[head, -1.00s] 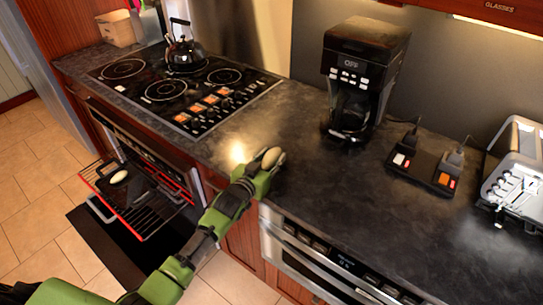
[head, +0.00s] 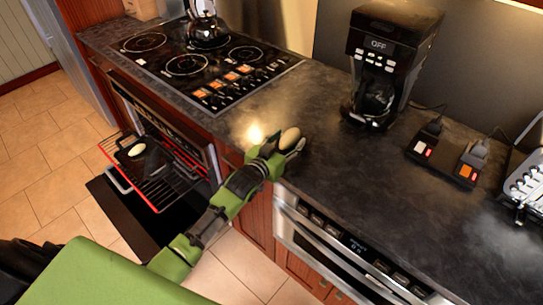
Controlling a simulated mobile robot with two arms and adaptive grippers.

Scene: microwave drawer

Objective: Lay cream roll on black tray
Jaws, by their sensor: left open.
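A tan, oval cream roll (head: 289,136) is on the dark counter near its front edge, right of the cooktop. My left gripper (head: 284,147) is open at the roll, with its fingers low around the near side. I cannot tell whether they touch it. The black tray (head: 153,163) is on the pulled-out wire rack of the open oven at lower left. A pale, oval roll (head: 137,149) lies on that tray. My right gripper is not in view.
The oven rack (head: 159,198) has red edges and sticks out over the floor. A cooktop (head: 187,66) with a kettle (head: 204,23) is at the back left. A coffee maker (head: 387,62) and a black switch box (head: 444,160) stand to the right.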

